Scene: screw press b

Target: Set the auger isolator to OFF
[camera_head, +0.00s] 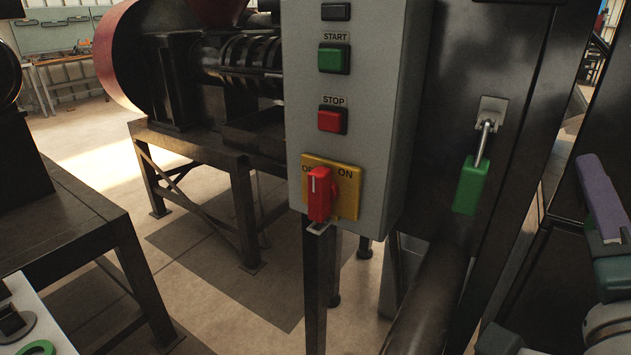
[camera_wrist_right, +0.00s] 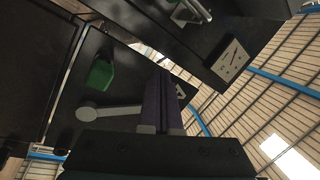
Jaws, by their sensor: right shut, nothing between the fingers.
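The auger isolator is a red rotary handle (camera_head: 319,194) on a yellow plate (camera_head: 347,193), low on a grey control box (camera_head: 365,110). The handle stands about upright with a white mark near its top. It partly covers the OFF label at left; ON is readable at right. A small grey metal tab (camera_head: 319,228) sticks out below it. My right gripper (camera_head: 597,190), with purple fingers, is at the far right, well away from the handle. In the right wrist view its fingers (camera_wrist_right: 160,90) are together and empty. My left gripper is not in view.
Green START (camera_head: 334,58) and red STOP (camera_head: 332,120) buttons sit above the isolator. A green padlock (camera_head: 471,185) hangs on the dark panel between the box and my right gripper. A dark bench (camera_head: 60,225) stands at left. A thick dark pipe (camera_head: 432,300) runs below the box.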

